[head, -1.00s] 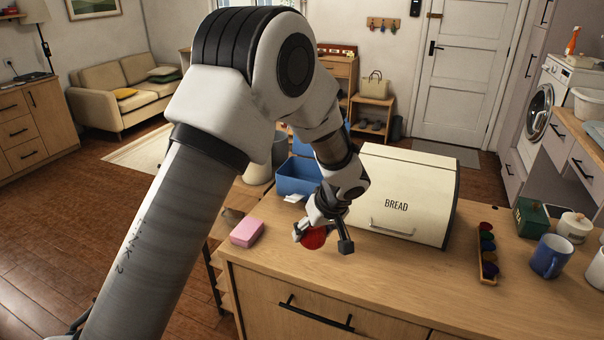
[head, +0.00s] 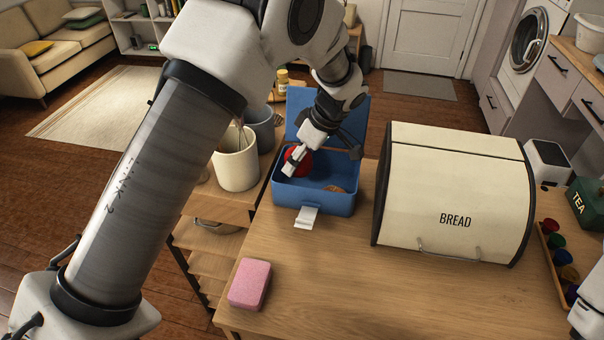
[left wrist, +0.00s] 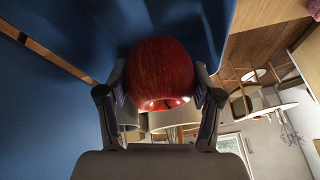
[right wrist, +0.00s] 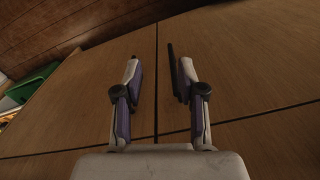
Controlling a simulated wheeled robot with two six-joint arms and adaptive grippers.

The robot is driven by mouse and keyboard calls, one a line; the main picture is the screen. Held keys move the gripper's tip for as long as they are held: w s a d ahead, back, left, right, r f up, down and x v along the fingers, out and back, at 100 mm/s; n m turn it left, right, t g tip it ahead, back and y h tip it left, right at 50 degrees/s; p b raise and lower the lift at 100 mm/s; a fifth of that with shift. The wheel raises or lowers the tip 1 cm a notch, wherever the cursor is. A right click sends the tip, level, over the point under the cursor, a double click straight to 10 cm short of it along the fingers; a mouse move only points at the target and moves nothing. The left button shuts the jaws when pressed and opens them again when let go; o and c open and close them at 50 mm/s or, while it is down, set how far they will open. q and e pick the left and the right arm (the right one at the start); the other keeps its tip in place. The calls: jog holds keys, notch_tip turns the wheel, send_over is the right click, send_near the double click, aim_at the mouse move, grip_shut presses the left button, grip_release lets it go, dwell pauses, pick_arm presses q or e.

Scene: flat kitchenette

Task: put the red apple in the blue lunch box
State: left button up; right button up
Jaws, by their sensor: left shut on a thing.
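The red apple (head: 297,161) is held between the fingers of my left gripper (head: 322,160). In the left wrist view the apple (left wrist: 162,72) sits between both fingertips, with blue walls around it. The blue lunch box (head: 314,198) stands open on the counter, its lid raised at the back. The apple is at the left part of the box opening; I cannot tell whether it touches the box. A small brown item (head: 334,188) shows inside the box on the right. My right gripper (right wrist: 158,62) is open and empty in the right wrist view, facing wooden panels.
A cream bread bin (head: 455,195) stands right of the lunch box. A pink block (head: 250,285) lies near the counter's front left. A cream pot with utensils (head: 235,165) stands left of the box. The counter in front of the box is clear.

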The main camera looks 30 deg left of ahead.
aim_at(311, 157)
pick_arm(q)
jog(key=f, duration=0.4)
jog(key=f+p, duration=0.1)
jog(key=shift+w+a+f, duration=0.25)
jog(key=shift+a+f, duration=0.15)
jog(key=shift+d, duration=0.15)
jog(key=shift+f+b, duration=0.25)
jog(key=shift+b, duration=0.05)
jog(key=o, duration=1.3)
jog(key=shift+r, duration=0.2)
jog(key=shift+r, duration=0.15)
jog(key=b+v, duration=0.2)
jog(key=v, duration=0.8)
jog(key=shift+d+r, duration=0.2)
jog(key=shift+r, duration=0.15)
jog(key=shift+w+d+r, duration=0.1)
jog(key=shift+r, duration=0.35)
